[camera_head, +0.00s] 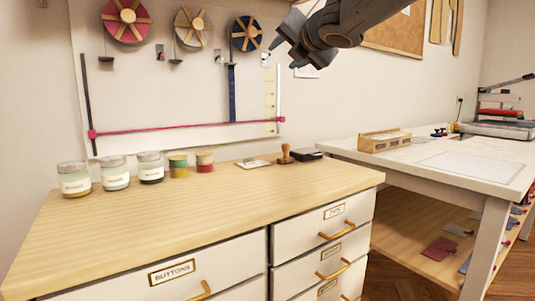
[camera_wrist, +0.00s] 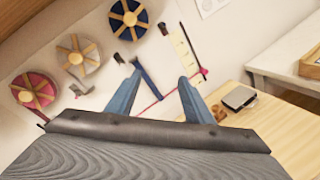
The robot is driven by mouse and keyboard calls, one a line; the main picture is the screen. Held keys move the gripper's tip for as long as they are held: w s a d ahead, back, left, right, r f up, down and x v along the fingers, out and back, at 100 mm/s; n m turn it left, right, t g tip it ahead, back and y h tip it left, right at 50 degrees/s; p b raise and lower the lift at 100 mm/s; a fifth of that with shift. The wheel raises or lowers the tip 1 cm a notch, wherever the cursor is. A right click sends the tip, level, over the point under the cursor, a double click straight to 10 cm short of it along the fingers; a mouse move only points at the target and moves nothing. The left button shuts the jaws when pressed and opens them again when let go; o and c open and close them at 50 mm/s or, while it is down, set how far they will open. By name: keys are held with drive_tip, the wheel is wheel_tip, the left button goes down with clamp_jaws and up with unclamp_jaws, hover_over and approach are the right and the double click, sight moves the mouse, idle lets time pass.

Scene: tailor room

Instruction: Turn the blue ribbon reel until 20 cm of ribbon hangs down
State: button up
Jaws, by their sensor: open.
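The blue ribbon reel (camera_head: 246,34), with wooden spokes, is on the wall at the right of a row of reels. It also shows at the top of the wrist view (camera_wrist: 127,14). Blue ribbon (camera_head: 232,93) hangs below it along the wall, its lower end close to the red horizontal line (camera_head: 180,128). A pale yellow measuring strip (camera_head: 271,95) stands right of the ribbon. My gripper (camera_head: 284,56) is open and empty, right of the blue reel and apart from it. In the wrist view, the ribbon (camera_wrist: 149,84) shows between the two fingers (camera_wrist: 159,75).
A red reel (camera_head: 127,20) and a cream reel (camera_head: 193,26) are to the left. Several jars and spools (camera_head: 115,173) stand on the wooden drawer cabinet (camera_head: 215,225) below. A stamp (camera_head: 285,153) is at its back right. A white table (camera_head: 450,160) is further right.

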drive_tip(key=s+d+f+m+g+h, duration=0.2)
drive_tip(key=s+f+m, duration=0.3)
drive_tip(key=f, duration=0.5)
drive_tip(key=s+d+f+m+g+h, duration=0.1)
drive_tip(key=s+f+m+g, duration=0.25)
drive_tip(key=f+m, duration=0.45)
drive_tip(key=s+d+f+m+g+h, duration=0.2)
drive_tip(key=s+f+m, duration=0.3)
drive_tip(key=f, duration=0.6)
drive_tip(key=s+f+m+g, duration=0.3)
drive_tip(key=s+f, duration=0.3)
drive_tip(key=s, duration=0.3)
drive_tip(key=s+a+f+m+g, duration=0.1)
drive_tip(key=s+f+m+g, duration=0.3)
drive_tip(key=s, duration=0.4)
drive_tip(key=s+f+m+g, duration=0.2)
drive_tip(key=s+f+m, duration=0.1)
drive_tip(key=s+f, duration=0.5)
drive_tip(key=d+r+m+p, duration=0.3)
drive_tip(key=d+r+p, duration=0.7)
drive_tip(key=p, duration=1.1)
wheel_tip(320, 180, up, 4)
drive_tip(key=shift+s+d+r+m, duration=0.2)
drive_tip(key=shift+d+m, duration=0.1)
drive_tip(key=shift+m, duration=0.1)
drive_tip(key=shift+w, duration=0.1)
